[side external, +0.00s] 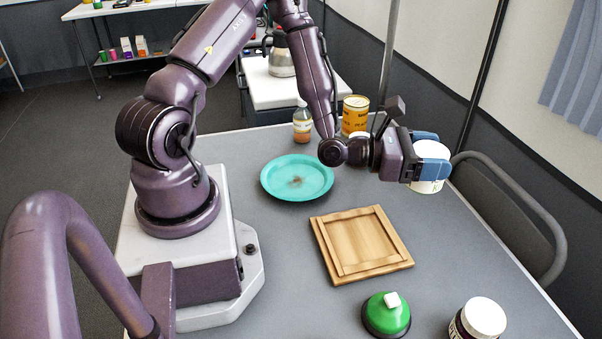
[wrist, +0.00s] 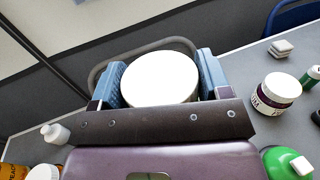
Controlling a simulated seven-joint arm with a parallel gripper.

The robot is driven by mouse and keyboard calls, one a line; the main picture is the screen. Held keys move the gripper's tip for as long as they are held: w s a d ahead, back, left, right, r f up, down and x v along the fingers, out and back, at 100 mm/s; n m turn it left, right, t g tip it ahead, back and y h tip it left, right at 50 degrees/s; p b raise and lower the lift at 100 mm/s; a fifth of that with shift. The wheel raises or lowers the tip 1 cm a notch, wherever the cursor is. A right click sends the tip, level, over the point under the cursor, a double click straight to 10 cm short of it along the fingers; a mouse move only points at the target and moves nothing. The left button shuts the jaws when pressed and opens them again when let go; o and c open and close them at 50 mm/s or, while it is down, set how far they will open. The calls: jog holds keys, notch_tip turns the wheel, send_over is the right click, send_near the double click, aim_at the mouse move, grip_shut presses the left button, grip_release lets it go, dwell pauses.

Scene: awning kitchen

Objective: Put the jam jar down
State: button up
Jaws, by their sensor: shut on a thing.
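My gripper (side external: 428,153) is shut on a white jar (side external: 431,187) with a round white lid, held toward the table's far right edge; dark lettering on it is partly hidden. In the wrist view its lid (wrist: 160,80) lies between the blue fingers of my gripper (wrist: 160,72). Its underside is hidden, so I cannot tell whether it touches the table. A second white-lidded jar (side external: 480,318), with dark contents, stands at the front right; in the wrist view this jar (wrist: 273,94) shows a label reading "UM". I cannot tell for certain which is the jam jar.
A teal plate (side external: 280,183), a wooden tray (side external: 333,257) and a green domed object (side external: 390,312) are on the table. A bottle (side external: 302,128) and a yellow can (side external: 355,115) stand behind. A chair (side external: 505,205) borders the right edge. Table right of the tray is bare.

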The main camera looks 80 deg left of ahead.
jog(key=s+d+r+m+g+h, duration=0.2)
jog(key=s+d+m+g+h, duration=0.25)
jog(key=d, duration=0.25)
jog(key=s+d+r+m+g+h, duration=0.2)
jog(key=s+d+m+g+h, duration=0.2)
jog(key=d+h, duration=0.25)
jog(key=s+f+m+g+y, duration=0.35)
jog(key=s+m+g, duration=0.5)
jog(key=g, duration=0.35)
jog(key=s+f+m+g+y, duration=0.35)
jog(key=s+m+g, duration=0.45)
jog(key=s+g, duration=0.3)
jog(key=w+a+f+m+y, duration=0.25)
jog(key=a+m+y, duration=0.45)
jog(key=y, duration=0.4)
jog(key=w+a+f+m+y, duration=0.25)
jog(key=a+m+y, duration=0.35)
jog(key=m+y, duration=0.3)
jog(key=s+a+r+m+t+y, duration=0.1)
jog(key=s+a+r+t+y, duration=0.2)
jog(key=a, duration=0.4)
jog(key=s+a+r+m+t+y, duration=0.2)
jog(key=s+a+r, duration=0.2)
jog(key=a, duration=0.3)
send_over(290, 182)
notch_tip(290, 182, down, 10)
jog(key=shift+s+d+r, duration=0.1)
jog(key=shift+r, duration=0.1)
jog(key=shift+f, duration=1.6)
